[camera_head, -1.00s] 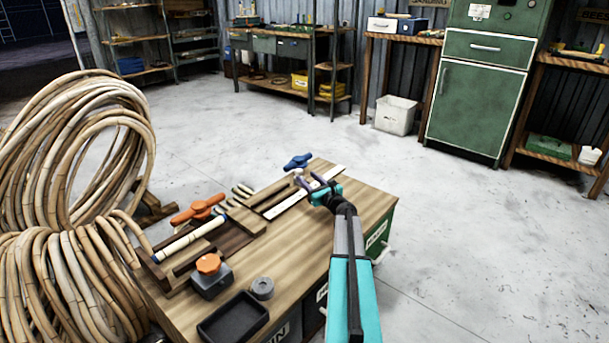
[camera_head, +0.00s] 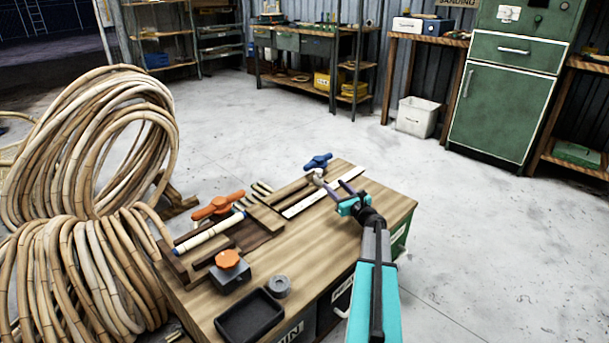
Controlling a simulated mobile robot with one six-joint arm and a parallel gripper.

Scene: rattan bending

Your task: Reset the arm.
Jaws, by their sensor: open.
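My arm, teal and grey, reaches in from the bottom right over the wooden workbench (camera_head: 340,250). My gripper (camera_head: 332,184) is open over the bench's far right part, its two dark fingers apart with nothing held between them. The fingers point toward the back, near a white strip (camera_head: 300,202) and a blue clamp handle (camera_head: 318,161). One finger partly overlaps a small pale round piece near the blue handle; whether they touch, I cannot tell.
An orange clamp handle (camera_head: 218,205), a pale rod (camera_head: 208,233), an orange-knobbed block (camera_head: 229,270), a grey ring (camera_head: 279,286) and a black tray (camera_head: 249,317) occupy the bench's left and front. Rattan coils (camera_head: 85,160) stand at left. Floor (camera_head: 490,240) to the right is clear.

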